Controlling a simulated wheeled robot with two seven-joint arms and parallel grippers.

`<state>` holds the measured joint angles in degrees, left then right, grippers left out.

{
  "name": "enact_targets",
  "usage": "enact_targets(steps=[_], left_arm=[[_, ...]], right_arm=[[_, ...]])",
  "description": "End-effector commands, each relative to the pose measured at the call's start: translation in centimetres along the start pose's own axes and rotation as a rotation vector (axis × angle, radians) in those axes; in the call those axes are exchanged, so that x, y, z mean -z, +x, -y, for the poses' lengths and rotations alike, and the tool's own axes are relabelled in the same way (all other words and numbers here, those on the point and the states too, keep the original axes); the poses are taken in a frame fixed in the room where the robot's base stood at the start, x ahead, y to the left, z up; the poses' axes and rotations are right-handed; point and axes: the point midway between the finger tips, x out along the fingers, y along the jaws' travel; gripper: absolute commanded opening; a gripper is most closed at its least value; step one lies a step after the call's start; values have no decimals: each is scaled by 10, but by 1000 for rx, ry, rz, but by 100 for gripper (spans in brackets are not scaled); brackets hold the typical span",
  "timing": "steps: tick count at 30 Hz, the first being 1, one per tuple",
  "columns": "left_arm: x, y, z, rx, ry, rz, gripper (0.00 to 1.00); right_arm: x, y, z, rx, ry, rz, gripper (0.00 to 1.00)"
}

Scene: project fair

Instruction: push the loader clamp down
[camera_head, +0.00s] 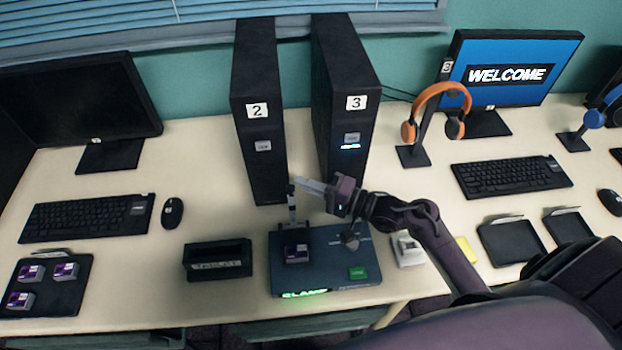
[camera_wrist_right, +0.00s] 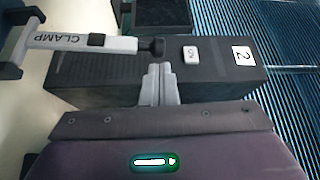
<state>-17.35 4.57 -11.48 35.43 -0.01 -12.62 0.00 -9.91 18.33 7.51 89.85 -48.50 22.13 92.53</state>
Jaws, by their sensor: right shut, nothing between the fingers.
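The loader (camera_head: 325,262) is a flat dark blue-grey box near the table's front edge, with a lit green CLAMP sign on its front. Its clamp (camera_head: 292,208) is a pale lever standing upright at the back left, with a dark knob on top. In the right wrist view the clamp (camera_wrist_right: 80,41) shows its CLAMP lettering, and its black knob lies just beyond my fingertips. My right gripper (camera_head: 299,183) is shut and empty beside the clamp's top. I cannot tell whether it touches the knob. My left gripper is not in view.
Black towers 2 (camera_head: 258,120) and 3 (camera_head: 345,110) stand close behind the loader. A black tablet holder (camera_head: 217,262) is left of it. An orange headset (camera_head: 437,110) on a stand is at the right. Bare table lies between the mouse (camera_head: 172,212) and tower 2.

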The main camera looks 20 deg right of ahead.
Motion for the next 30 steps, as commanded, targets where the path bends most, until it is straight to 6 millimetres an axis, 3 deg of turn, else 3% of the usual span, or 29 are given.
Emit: enact_targets(steps=[23,30], left_arm=[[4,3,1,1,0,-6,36],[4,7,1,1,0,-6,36]], right_arm=[[-10,-6,3,48,-81,0,0],[-22,-12,3,93,-159,1,0]])
